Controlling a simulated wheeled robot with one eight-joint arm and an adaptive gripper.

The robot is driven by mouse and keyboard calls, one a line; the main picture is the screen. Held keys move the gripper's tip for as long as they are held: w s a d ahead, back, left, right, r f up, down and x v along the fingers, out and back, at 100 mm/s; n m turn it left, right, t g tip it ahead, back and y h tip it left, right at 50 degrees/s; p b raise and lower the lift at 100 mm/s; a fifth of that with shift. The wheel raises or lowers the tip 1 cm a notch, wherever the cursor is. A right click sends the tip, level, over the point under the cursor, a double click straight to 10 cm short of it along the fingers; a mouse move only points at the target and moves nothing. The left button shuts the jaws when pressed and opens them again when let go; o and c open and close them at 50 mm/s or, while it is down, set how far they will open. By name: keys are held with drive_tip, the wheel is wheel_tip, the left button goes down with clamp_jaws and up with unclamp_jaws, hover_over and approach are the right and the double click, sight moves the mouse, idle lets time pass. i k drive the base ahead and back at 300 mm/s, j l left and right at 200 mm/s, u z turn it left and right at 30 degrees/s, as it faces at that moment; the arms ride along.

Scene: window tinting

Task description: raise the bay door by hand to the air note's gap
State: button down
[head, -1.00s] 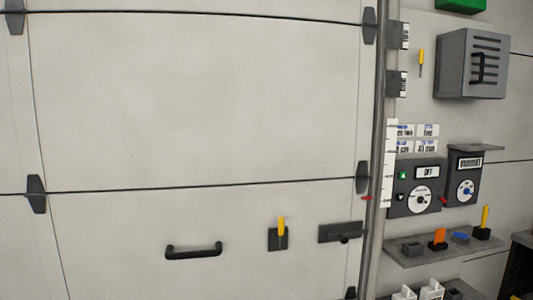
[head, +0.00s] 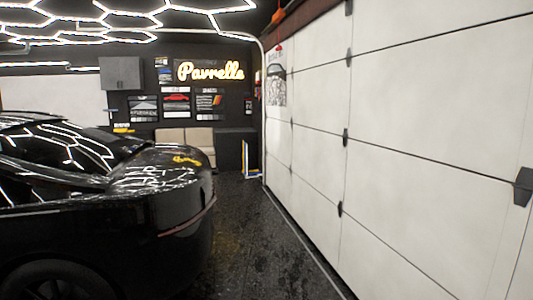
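The bay door (head: 410,170) is a large white sectional door that fills the right side of the head view. Dark seams run between its panels, with dark hinges along them. Its bottom edge runs along the dark floor at the left of the door, and I see no clear gap there. The door's handle, the gap scale and the air note are not in this view. My gripper is not in view.
A glossy black car (head: 110,200) stands at the left. A strip of dark speckled floor (head: 250,240) lies free between car and door. At the back are a beige sofa (head: 187,142), a dark cabinet (head: 236,148) and a lit sign (head: 210,71).

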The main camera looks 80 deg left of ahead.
sight(400, 132)
drive_tip(key=u, duration=1.95)
drive_tip(key=i+l+z, duration=0.2)
drive_tip(key=l+z, duration=0.2)
drive_tip(key=i+l+z, duration=0.3)
drive_tip(key=z, duration=0.15)
